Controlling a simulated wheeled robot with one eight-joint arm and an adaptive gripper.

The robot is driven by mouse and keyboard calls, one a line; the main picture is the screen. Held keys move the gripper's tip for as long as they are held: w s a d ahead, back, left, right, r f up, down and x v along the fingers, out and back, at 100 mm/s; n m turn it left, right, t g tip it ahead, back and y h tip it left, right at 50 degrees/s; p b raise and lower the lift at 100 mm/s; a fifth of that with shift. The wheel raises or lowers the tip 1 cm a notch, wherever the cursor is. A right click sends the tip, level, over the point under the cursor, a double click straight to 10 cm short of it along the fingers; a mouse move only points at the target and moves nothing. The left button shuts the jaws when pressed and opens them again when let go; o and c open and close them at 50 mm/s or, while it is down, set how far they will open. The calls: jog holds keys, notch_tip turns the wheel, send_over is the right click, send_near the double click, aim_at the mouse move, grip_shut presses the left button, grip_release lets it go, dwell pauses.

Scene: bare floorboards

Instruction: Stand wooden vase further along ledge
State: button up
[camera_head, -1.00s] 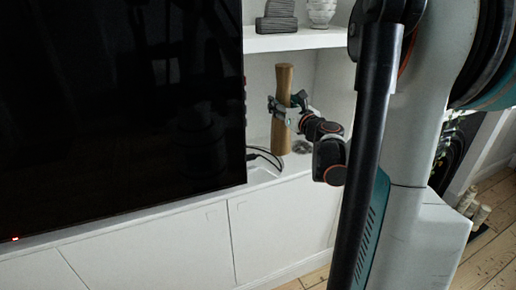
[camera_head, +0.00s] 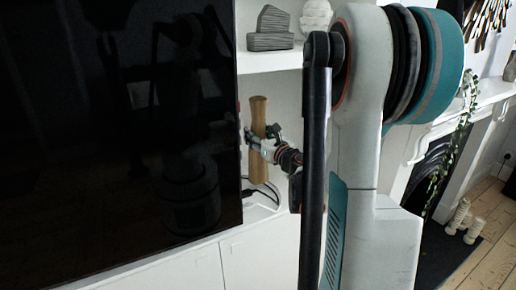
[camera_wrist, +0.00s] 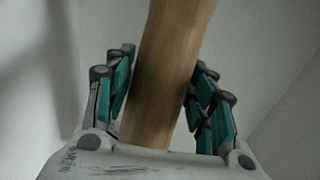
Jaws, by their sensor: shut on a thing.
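The wooden vase (camera_head: 258,112) is a tall, plain brown cylinder in the white alcove, just right of the black screen's edge. My gripper (camera_head: 262,135) is shut on it around its middle, with fingers on both sides. In the wrist view the vase (camera_wrist: 168,80) runs up between the teal-padded fingers of my gripper (camera_wrist: 166,65) and leans slightly right in the picture. Its lower end is near the white ledge (camera_head: 258,214); I cannot tell whether it touches.
The large black screen (camera_head: 120,130) stands close on the left. Dark cables (camera_head: 270,188) lie on the ledge near the vase. A shelf (camera_head: 270,60) above holds a grey stacked ornament (camera_head: 270,30) and a white ornament (camera_head: 315,18). My arm hides the alcove's right part.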

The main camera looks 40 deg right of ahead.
jog(key=shift+f+b, duration=0.65)
jog(key=shift+f, duration=1.1)
jog(key=o, duration=1.5)
jog(key=p+v, duration=0.2)
jog(key=v, duration=1)
